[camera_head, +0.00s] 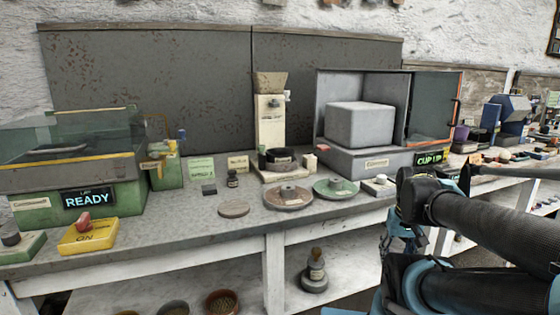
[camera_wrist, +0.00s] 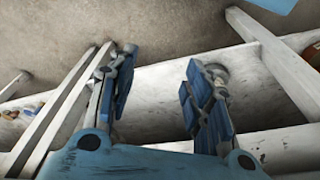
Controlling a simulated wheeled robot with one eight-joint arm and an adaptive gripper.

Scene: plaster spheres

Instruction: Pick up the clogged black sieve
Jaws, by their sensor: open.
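A black round dish-like thing (camera_head: 279,158) with a pale label sits on the base of the cream upright device (camera_head: 270,122) at the back middle of the bench. It looks like the black sieve, but its mesh and any clogging are too small to tell. My gripper (camera_wrist: 163,80) is open, its two blue fingers wide apart with nothing between them in the wrist view. In the head view my gripper (camera_head: 402,238) hangs in front of the bench's edge, right of and nearer than the black dish, well apart from it. The sieve does not show in the wrist view.
A grey open cabinet (camera_head: 340,150) is at right, a green machine reading READY (camera_head: 30,203) at left. Bowls and a pestle-like thing (camera_head: 314,272) occupy the lower shelf.

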